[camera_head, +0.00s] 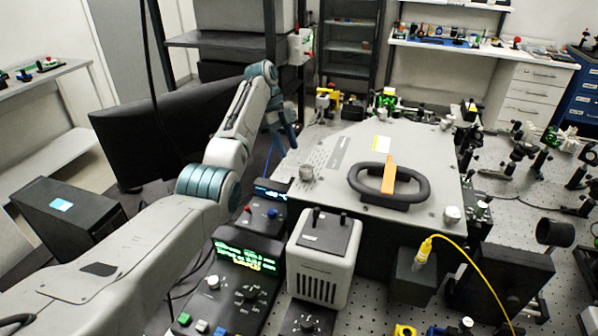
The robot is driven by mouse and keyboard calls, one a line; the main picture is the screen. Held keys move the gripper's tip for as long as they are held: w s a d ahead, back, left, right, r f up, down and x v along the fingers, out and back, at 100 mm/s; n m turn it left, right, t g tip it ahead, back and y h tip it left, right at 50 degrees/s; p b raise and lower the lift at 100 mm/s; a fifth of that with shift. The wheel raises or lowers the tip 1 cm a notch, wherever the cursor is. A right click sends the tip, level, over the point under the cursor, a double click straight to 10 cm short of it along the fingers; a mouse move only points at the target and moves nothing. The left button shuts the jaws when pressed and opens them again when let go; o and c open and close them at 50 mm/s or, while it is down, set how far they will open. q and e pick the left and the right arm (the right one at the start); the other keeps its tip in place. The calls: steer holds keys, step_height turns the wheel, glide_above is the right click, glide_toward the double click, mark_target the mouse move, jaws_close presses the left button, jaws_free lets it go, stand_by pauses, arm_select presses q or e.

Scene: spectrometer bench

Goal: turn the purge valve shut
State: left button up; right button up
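A black oval ring wheel (415,194) lies on top of the large grey instrument housing (330,185), with an upright orange bar (389,175) across it. It looks like the purge valve, though I can read no label that confirms this. My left arm comes in from the left, and its blue gripper (284,135) points down near the housing's left back edge. It is left of the wheel and clearly apart from it. The fingers are small and seen at an angle, so their opening is unclear. My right gripper is not in view.
A grey box with two black posts (325,240) and a control unit with a green display (248,265) stand in front of the housing. A yellow cable (468,258) loops at the front right. Several optics mounts crowd the bench to the right.

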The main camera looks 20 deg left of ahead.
arm_select(q)
steer(key=x, duration=0.1)
steer(key=b+x, duration=0.2)
steer(key=x, duration=0.1)
steer(key=shift+s+a, duration=0.1)
steer(key=shift+s, duration=0.2)
steer(key=x, duration=0.3)
steer(key=p+x, duration=0.1)
steer(key=shift+w+f, duration=0.25)
steer(key=shift+w, duration=0.1)
steer(key=shift+s+d+f, duration=0.2)
steer(key=shift+s+d, duration=0.05)
steer(key=shift+d, duration=0.05)
steer(key=shift+w+f, duration=0.1)
steer(key=shift+c, duration=0.3)
jaws_close()
